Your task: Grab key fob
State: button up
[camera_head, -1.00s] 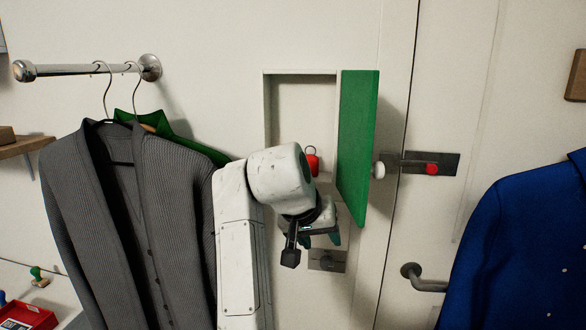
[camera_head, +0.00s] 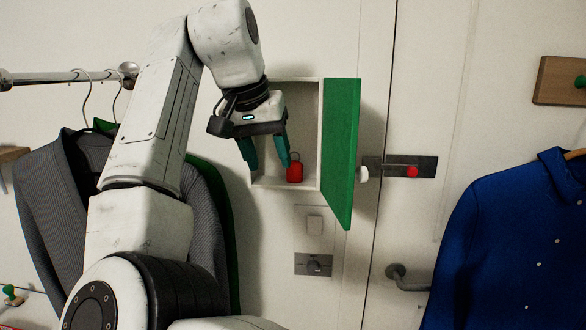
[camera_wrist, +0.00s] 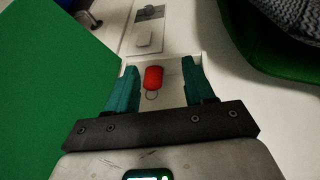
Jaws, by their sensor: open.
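The key fob (camera_head: 295,172) is red with a thin metal ring. It stands on the bottom of a small white wall cabinet (camera_head: 321,130), near the right side of the opening. The cabinet's green door (camera_head: 341,150) stands open. My gripper (camera_head: 267,167) is open and empty in front of the cabinet, its teal fingers pointing down. In the head view the right fingertip is close to the fob's ring. In the wrist view the fob (camera_wrist: 154,77) shows between the two fingers, and I cannot tell whether they touch it.
The green door borders the cabinet on the right, with a white knob (camera_head: 362,173). A grey cardigan (camera_head: 60,190) and a green garment hang at the left. A blue shirt (camera_head: 510,235) hangs at the right. A switch panel (camera_head: 314,264) sits below the cabinet.

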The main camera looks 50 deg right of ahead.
aim_at(293, 161)
jog(key=d+f, duration=0.1)
jog(key=d, duration=0.1)
jog(key=w+d+f+p, duration=0.1)
jog(key=d, duration=0.2)
jog(key=w+d+f+p, duration=0.1)
jog(key=d, duration=0.2)
jog(key=shift+w+d+f, duration=0.15)
jog(key=shift+d+f, duration=0.05)
jog(key=shift+d, duration=0.05)
jog(key=shift+d+f, duration=0.25)
jog(key=shift+f, duration=0.3)
jog(key=shift+c, duration=0.3)
jog(key=c, duration=0.7)
